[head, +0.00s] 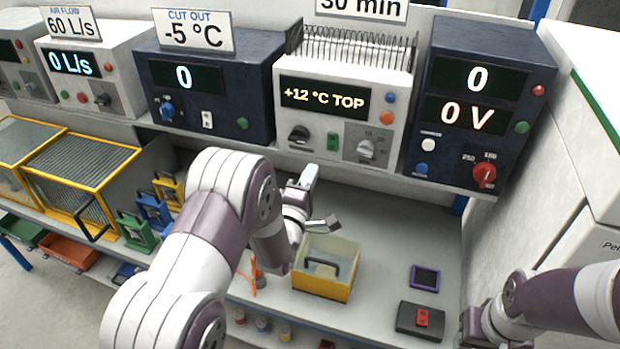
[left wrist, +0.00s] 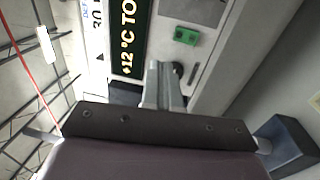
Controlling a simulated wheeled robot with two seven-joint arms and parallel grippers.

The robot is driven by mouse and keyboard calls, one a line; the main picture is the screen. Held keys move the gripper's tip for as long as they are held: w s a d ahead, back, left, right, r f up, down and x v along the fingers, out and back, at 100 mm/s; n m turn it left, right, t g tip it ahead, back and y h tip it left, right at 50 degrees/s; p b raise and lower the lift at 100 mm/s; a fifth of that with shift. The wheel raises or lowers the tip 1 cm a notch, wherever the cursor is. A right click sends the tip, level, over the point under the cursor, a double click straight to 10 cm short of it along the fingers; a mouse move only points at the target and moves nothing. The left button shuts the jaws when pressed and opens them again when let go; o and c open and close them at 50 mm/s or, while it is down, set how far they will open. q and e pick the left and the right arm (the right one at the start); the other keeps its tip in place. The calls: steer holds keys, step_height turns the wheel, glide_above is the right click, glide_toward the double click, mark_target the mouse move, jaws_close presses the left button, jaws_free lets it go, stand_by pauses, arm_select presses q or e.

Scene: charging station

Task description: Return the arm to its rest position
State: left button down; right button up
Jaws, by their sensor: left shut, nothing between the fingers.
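My left arm reaches in from the lower left in the head view. Its gripper (head: 309,173) is shut and empty, in front of the lower edge of the white "+12 °C TOP" unit (head: 344,127). In the left wrist view the shut fingers (left wrist: 158,75) point at that unit's front and overlap its black knob (left wrist: 178,70); contact cannot be told. The green rocker switch (left wrist: 186,36) is close by. My right arm comes in at the lower right of the head view. Only its wrist end shows there, and its fingers cannot be made out.
A dark "0 V" unit (head: 474,83) and a "-5 °C" unit (head: 211,87) flank the white one on the shelf. Below stand a yellow open-topped box (head: 324,285), a purple-framed device (head: 425,278) and a black pad with a red switch (head: 420,321). A wall closes the right side.

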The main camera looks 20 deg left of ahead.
arm_select(q)
steer(key=s+f+m+g+b, duration=0.1)
steer(key=s+f+m+g, duration=0.4)
steer(key=f, duration=0.3)
steer(key=s+f+m+g, duration=0.3)
steer(key=f+m+g, duration=0.3)
steer(key=f, duration=0.1)
steer(key=s+r+m+g+b, duration=0.2)
steer(key=s+m+g+b, duration=0.3)
steer(key=s, duration=1.2)
steer(key=shift+s+r+m+g+y, duration=0.3)
steer(key=shift+s+m+g, duration=0.1)
steer(key=shift+m+g, duration=0.55)
arm_select(e)
step_height(320, 180, down, 6)
steer(key=shift+w+f, duration=0.25)
steer(key=shift+w, duration=0.15)
